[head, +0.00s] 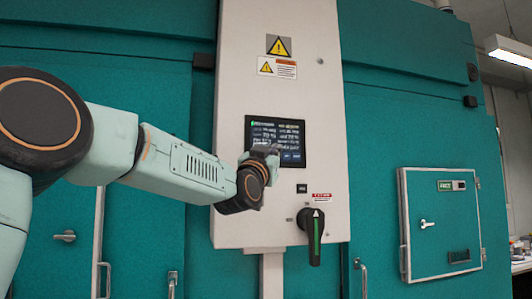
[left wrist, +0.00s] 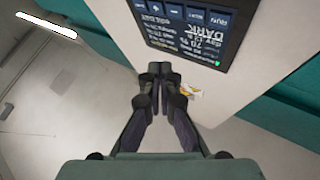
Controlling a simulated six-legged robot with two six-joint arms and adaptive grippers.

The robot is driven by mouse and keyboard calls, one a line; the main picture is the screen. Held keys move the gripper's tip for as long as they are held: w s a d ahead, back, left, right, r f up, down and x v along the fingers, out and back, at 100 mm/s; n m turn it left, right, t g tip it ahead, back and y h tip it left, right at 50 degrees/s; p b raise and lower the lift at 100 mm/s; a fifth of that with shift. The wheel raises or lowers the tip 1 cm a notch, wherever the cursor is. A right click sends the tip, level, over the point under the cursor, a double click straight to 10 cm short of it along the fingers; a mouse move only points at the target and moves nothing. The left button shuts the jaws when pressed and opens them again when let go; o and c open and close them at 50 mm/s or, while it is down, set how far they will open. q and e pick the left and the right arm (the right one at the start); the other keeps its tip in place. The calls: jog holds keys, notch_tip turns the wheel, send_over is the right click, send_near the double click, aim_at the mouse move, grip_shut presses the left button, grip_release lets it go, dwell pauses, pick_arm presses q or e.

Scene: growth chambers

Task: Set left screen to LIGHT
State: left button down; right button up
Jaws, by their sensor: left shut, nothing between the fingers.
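The control screen (head: 288,130) is a dark panel with lit text on a pale cabinet. My left gripper (head: 265,152) is in front of its lower left part and hides that corner. My right gripper is not in view.
The pale cabinet (head: 325,90) carries yellow warning labels (head: 278,46) above the screen and a black rotary handle (head: 313,235) below it. Teal chamber walls stand on both sides. A small teal door (head: 440,225) is at the right.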

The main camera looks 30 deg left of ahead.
pick_arm(q)
jog(key=w+a+p, duration=0.3)
jog(key=w+a, duration=0.1)
jog(key=shift+a, duration=0.25)
dwell(0.5)
jog(key=shift+w+a, duration=0.1)
jog(key=shift+w, duration=0.15)
jog(key=shift+s+r, duration=0.1)
jog(key=shift+s, duration=0.15)
jog(key=shift+w+p, duration=0.3)
jog(key=shift+p, duration=0.05)
jog(key=shift+w+a, duration=0.1)
jog(key=shift+a, duration=0.15)
